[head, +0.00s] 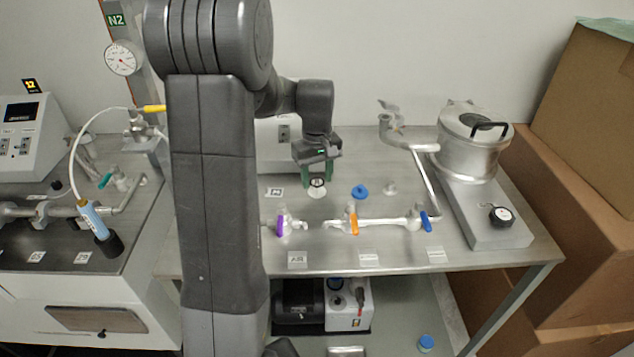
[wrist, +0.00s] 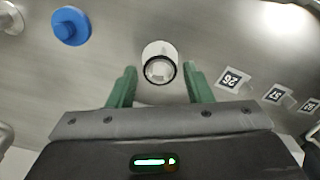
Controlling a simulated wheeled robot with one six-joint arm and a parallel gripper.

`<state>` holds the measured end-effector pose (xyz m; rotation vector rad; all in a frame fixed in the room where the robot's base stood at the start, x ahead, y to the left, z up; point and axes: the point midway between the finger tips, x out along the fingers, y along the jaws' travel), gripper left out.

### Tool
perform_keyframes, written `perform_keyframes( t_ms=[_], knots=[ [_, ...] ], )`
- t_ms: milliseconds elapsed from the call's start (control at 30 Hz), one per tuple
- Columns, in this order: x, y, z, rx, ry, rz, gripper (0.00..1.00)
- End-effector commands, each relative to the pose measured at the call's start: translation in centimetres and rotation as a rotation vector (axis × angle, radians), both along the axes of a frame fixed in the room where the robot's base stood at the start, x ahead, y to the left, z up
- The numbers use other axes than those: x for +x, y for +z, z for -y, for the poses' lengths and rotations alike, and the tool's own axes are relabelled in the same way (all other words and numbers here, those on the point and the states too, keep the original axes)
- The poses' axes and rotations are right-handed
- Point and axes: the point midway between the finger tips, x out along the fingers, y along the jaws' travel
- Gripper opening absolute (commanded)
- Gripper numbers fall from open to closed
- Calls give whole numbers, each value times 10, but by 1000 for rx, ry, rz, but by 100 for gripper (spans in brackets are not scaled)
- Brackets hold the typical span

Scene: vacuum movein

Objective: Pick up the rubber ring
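The rubber ring (wrist: 160,85) looks like a thin black band around the near end of a short white cylinder (wrist: 156,48) in the wrist view. In the head view the black ring (head: 317,182) shows small on the metal table, just below my gripper. My gripper (wrist: 160,70) is open, with one green finger on each side of the ring and visible gaps on both sides. In the head view my gripper (head: 319,178) points down at the table. I cannot tell the exact height of the fingertips relative to the ring.
A blue knob-like cap (head: 360,191) stands to the right of the ring. A metal pot (head: 470,150) stands at right. Flat marker tags (wrist: 233,79) lie nearby.

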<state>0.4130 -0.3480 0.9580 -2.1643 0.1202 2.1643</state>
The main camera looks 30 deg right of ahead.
Motion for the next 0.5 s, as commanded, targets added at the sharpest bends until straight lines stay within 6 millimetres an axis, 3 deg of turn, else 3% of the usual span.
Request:
perform_keyframes(
  t_ms=[33, 133, 500],
  knots=[
    [0, 0, 0, 0, 0, 0, 36],
    [0, 0, 0, 0, 0, 0, 16],
    [0, 2, 0, 1, 0, 0, 15]
  ],
)
